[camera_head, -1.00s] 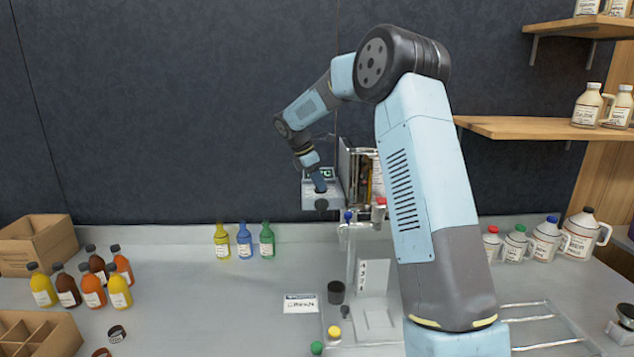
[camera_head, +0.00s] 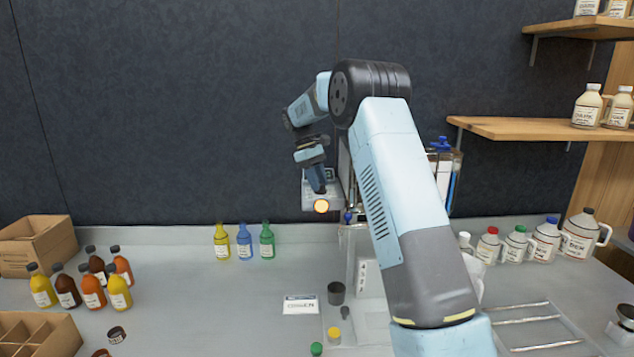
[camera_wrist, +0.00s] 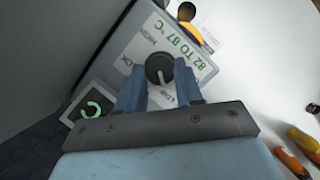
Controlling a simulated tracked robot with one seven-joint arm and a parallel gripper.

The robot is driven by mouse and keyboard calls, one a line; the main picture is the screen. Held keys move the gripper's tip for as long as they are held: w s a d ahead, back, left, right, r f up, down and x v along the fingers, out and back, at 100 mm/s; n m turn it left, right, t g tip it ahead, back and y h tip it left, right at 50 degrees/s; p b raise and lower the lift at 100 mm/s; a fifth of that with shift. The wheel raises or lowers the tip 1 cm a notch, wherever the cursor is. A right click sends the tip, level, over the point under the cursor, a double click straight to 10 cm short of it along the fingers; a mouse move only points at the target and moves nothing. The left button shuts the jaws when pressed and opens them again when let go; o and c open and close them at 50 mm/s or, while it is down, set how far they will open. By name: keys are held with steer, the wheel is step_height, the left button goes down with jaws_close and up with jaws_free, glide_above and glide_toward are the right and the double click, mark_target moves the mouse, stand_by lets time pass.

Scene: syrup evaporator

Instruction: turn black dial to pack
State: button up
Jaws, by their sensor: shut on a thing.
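The black dial (camera_wrist: 159,68) sits on a white panel (camera_wrist: 205,65) in the wrist view, with a white pointer line on its face. Labels around it include "HIGH", "LOW" and a partly hidden word ending in "CK". The panel also reads "82 TO 87 °C". My gripper (camera_wrist: 161,88) is shut on the dial, one blue finger on each side. In the head view my gripper (camera_head: 317,186) is at the front of the white control box (camera_head: 308,196) and hides the dial. A round lamp (camera_head: 321,206) below it glows orange.
A green-lit display (camera_wrist: 92,108) is beside the panel. Below the box stand yellow, blue and green bottles (camera_head: 244,244). A card (camera_head: 300,304) and a dark cup (camera_head: 336,292) are on the counter (camera_head: 180,290). Jugs (camera_head: 546,242) stand at right; my arm hides part of the evaporator.

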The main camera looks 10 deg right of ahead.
steer(key=m, duration=0.2)
steer(key=m+y, duration=0.1)
steer(key=m, duration=0.1)
steer(key=m+y, duration=0.1)
steer(key=m, duration=0.1)
steer(key=shift+w+d+r+g, duration=0.1)
steer(key=shift+w+d+g, duration=0.1)
steer(key=shift+d+g, duration=0.15)
steer(key=m+y, duration=0.2)
steer(key=m, duration=0.3)
steer(key=shift+d, duration=0.1)
steer(key=shift+m, duration=0.4)
steer(key=o, duration=1)
steer(key=shift+o, duration=0.2)
steer(key=v, duration=1.1)
steer(key=shift+w+d+r, duration=0.2)
steer(key=shift+d+r, duration=0.05)
steer(key=shift+d, duration=0.05)
